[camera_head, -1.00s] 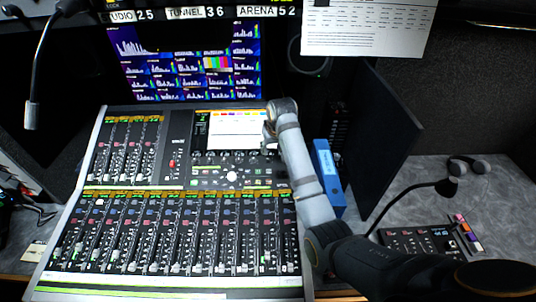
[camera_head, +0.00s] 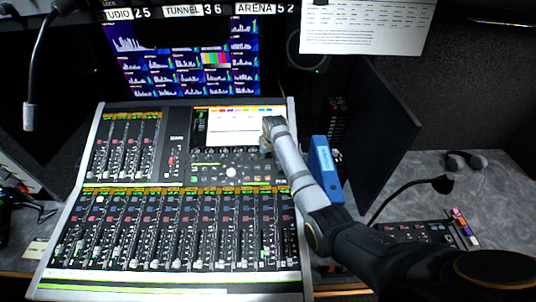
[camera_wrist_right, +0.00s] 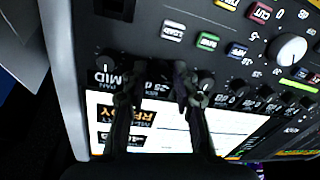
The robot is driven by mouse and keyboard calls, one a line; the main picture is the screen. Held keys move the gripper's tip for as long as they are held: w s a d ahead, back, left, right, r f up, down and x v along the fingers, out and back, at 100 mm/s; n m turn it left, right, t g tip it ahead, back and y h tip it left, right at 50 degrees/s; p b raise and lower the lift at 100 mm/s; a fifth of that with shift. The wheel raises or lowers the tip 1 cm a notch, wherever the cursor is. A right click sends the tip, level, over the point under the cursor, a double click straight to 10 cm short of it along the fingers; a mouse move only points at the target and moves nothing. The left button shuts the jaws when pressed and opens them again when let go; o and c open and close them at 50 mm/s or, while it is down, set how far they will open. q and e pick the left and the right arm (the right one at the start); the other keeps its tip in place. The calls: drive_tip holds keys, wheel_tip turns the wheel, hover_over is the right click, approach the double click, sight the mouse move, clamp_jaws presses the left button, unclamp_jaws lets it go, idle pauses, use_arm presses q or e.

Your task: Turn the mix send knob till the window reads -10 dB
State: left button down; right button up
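The mixing console (camera_head: 172,185) fills the middle of the head view. My right gripper (camera_head: 266,147) is over the right part of its control section, by the lower right of the bright screen (camera_head: 232,128). In the right wrist view, the two fingers of my right gripper (camera_wrist_right: 157,98) stand apart over the panel. Between them is a small dark readout window (camera_wrist_right: 158,88), partly hidden; its text looks like 25 d, upside down. A knob marked MID (camera_wrist_right: 105,65) is beside one finger, another small knob (camera_wrist_right: 205,82) beside the other. I cannot tell which is the mix send knob. My left gripper is not in view.
A large white knob (camera_wrist_right: 287,48) and several coloured buttons, including a red CUT button (camera_wrist_right: 261,12), are close by on the panel. A blue binder (camera_head: 325,168) stands right of the console beside my right arm. A gooseneck microphone (camera_head: 440,184) is further right.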

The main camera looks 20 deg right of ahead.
clamp_jaws()
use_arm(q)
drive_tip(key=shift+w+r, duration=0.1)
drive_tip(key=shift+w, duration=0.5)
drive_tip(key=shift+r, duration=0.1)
use_arm(e)
drive_tip(key=shift+r+m+p, duration=0.15)
drive_tip(key=shift+m+p, duration=0.85)
drive_tip(key=shift+m, duration=0.2)
drive_tip(key=m+p, duration=0.1)
drive_tip(key=m, duration=0.1)
drive_tip(key=shift+m, duration=0.4)
drive_tip(key=m+p, duration=0.1)
drive_tip(key=m, duration=0.2)
drive_tip(key=shift+s+t+p, duration=0.1)
drive_tip(key=shift+t+p, duration=0.2)
drive_tip(key=shift+p, duration=0.05)
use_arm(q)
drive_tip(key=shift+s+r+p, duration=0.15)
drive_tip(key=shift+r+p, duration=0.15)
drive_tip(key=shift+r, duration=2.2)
use_arm(e)
drive_tip(key=shift+m+h, duration=0.3)
drive_tip(key=shift+m, duration=1.4)
